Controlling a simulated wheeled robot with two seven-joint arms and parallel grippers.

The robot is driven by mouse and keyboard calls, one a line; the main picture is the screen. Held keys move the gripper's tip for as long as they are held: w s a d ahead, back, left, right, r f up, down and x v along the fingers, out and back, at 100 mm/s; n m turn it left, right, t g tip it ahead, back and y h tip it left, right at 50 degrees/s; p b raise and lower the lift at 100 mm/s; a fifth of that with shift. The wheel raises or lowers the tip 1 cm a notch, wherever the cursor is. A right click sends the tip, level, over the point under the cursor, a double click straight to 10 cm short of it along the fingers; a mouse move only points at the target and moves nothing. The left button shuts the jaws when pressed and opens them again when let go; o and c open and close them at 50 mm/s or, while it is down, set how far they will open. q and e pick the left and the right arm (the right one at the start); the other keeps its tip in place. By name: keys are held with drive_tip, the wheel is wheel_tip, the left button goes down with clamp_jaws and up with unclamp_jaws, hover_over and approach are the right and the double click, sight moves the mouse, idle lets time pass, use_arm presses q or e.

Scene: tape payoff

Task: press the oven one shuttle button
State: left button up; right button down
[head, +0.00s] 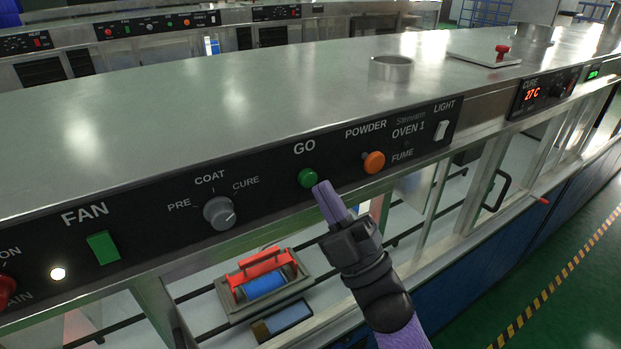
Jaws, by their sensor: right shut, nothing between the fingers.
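The oven one panel (265,198) runs along the front edge of the steel top, with the label "OVEN 1" at its right. The green round button (308,178) under the label "GO" is the likely shuttle button; no label reads "shuttle". My right gripper (324,190) is shut and empty, its purple fingers pointing up at the panel. Its tips are just right of and below the green button. I cannot tell whether they touch it. My left gripper is out of view.
An orange knob (374,162) sits right of the green button, and a grey dial (219,213) sits left. A green fan switch (103,247) is farther left. Below the panel, a red-handled carrier (262,272) with a blue roll sits inside the oven.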

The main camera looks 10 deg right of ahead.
drive_tip(key=shift+w+a, duration=0.1)
drive_tip(key=shift+w, duration=0.3)
